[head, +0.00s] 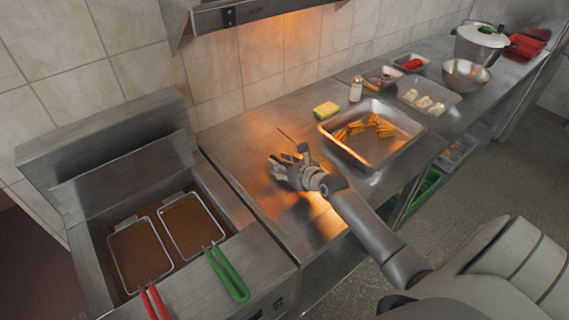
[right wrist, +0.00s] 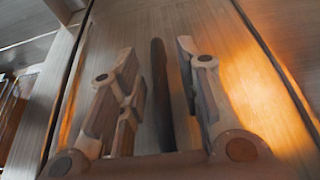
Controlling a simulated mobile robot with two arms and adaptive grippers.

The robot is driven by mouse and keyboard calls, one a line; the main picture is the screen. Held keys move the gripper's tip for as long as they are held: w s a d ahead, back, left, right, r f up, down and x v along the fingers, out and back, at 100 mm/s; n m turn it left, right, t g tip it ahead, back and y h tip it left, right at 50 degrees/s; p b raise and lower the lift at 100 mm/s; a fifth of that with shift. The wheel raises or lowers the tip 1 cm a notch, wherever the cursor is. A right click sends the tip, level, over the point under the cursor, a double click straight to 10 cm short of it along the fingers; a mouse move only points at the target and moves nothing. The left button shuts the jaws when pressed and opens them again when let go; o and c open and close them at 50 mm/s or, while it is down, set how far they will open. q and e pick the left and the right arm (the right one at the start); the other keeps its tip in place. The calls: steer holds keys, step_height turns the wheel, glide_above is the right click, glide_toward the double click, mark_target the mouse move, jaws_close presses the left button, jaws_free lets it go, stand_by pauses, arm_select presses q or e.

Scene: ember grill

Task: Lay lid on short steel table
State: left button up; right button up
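A pale, round lid (head: 480,36) appears to sit on the steel pot (head: 472,52) at the far right end of the counter. The steel table (head: 245,140) runs from beside the fryer towards that pot; I cannot tell which part is the short table. My right gripper (head: 279,163) is low over the steel near the fryer, far from the lid. In the right wrist view its two fingers (right wrist: 158,95) stand apart. A dark, narrow bar (right wrist: 161,90) shows between them, with gaps on both sides; I cannot tell what it is. My left gripper is out of view.
A steel tray (head: 410,142) of fries is right of my right gripper, with a yellow sponge (head: 326,110) and a shaker (head: 356,89) behind. A steel bowl (head: 465,76) is in front of the pot. The fryer baskets (head: 140,255) are at left.

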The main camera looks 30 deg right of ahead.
steer(key=b+v, duration=0.1)
steer(key=v, duration=1.1)
steer(key=shift+r, duration=0.1)
